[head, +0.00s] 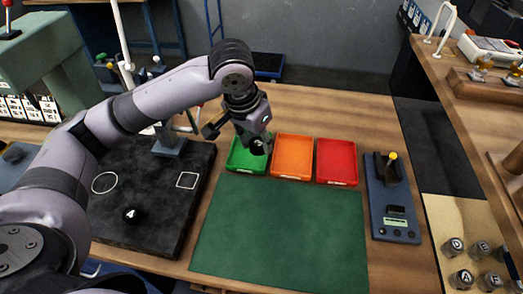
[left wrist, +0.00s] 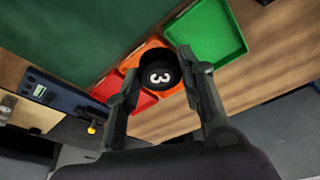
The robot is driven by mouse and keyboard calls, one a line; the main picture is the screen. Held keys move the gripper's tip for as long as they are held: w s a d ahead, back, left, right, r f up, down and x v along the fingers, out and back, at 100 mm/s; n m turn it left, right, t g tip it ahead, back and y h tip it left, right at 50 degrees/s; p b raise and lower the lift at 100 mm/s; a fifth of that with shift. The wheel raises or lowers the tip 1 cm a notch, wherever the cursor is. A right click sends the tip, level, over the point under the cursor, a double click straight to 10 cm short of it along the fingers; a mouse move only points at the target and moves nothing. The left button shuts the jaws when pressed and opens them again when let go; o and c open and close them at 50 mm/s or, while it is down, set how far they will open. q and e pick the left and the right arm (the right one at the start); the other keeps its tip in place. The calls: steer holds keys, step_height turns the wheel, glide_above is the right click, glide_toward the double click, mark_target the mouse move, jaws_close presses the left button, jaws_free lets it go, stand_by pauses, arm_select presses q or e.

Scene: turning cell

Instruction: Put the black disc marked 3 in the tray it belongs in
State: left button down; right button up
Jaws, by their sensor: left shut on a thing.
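The black disc marked 3 (left wrist: 158,70) is between the fingers of my left gripper (left wrist: 162,92), which is shut on it. The white 3 faces the wrist camera. In the head view my left gripper (head: 259,141) is over the right part of the green tray (head: 240,166), with the disc (head: 258,149) partly hidden by the fingers. The orange tray (head: 292,157) and the red tray (head: 337,160) stand to its right. In the left wrist view the disc covers part of the orange tray (left wrist: 172,91). Tray labels are too small to read. My right gripper is out of view.
A black disc marked 4 (head: 131,215) lies on the dark plate (head: 165,232) at left. A green mat (head: 283,230) lies clear in front of the trays. A blue-grey gauge with a display (head: 391,205) stands right of them. Lettered cylinders (head: 461,279) stand at far right.

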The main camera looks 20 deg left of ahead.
arm_select(q)
steer(key=w+r+m, duration=0.2)
steer(key=w, duration=0.1)
step_height(320, 180, up, 4)
steer(key=m+g+h+p, duration=0.2)
steer(key=m, duration=0.6)
glide_above(260, 161)
steer(key=f+p, duration=0.1)
steer(key=f, duration=0.5)
steer(key=f+p, duration=0.2)
steer(key=f, duration=0.4)
steer(key=a+f+p, duration=0.1)
steer(key=f, duration=0.6)
steer(key=shift+s, duration=0.2)
steer(key=shift+w+f, duration=0.1)
steer(key=shift+f, duration=0.35)
steer(key=shift+f, duration=0.1)
steer(key=c, duration=1.3)
jaws_free()
steer(key=shift+c, duration=0.2)
